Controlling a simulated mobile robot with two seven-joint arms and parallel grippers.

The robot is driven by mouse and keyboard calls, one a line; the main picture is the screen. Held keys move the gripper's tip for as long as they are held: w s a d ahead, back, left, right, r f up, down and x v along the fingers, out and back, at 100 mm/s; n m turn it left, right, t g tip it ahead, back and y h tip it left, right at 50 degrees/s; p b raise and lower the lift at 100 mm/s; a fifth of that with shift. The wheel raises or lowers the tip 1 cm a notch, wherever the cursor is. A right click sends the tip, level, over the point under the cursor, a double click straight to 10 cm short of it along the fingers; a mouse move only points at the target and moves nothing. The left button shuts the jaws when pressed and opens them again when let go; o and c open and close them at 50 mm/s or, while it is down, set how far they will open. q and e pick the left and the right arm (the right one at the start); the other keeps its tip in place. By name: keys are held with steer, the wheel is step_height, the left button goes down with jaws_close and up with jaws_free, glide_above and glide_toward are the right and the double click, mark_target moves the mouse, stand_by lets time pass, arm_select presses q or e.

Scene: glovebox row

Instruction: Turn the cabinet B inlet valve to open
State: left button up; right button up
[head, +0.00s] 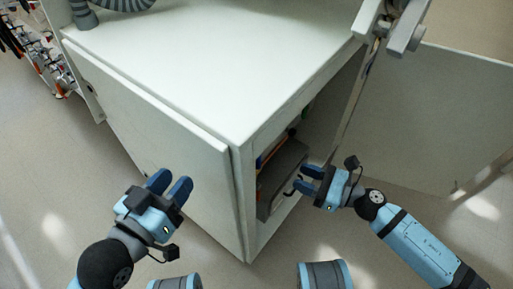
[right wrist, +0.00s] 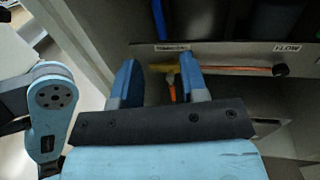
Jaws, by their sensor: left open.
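No part is clearly readable as the cabinet B inlet valve. In the right wrist view, a small orange-tipped handle (right wrist: 172,88) hangs below a yellowish bar, seen between the fingers of my right gripper (right wrist: 159,80). The gripper is open, and I cannot tell how far behind the fingers the handle lies. In the head view my right gripper (head: 307,182) is at the open front of the white cabinet (head: 205,75), beside a dark grey unit (head: 280,172) inside. My left gripper (head: 170,184) is open and empty, in front of the closed-looking left panel.
A cabinet door (head: 425,115) stands swung open at the right. A grey hose (head: 125,4) lies on the cabinet top. Floor is clear in front.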

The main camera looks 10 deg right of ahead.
mark_target(259, 159)
steer(key=x, duration=1.2)
steer(key=shift+w+a+r, duration=0.1)
steer(key=shift+w+a, duration=0.05)
steer(key=shift+a, duration=0.2)
jaws_close()
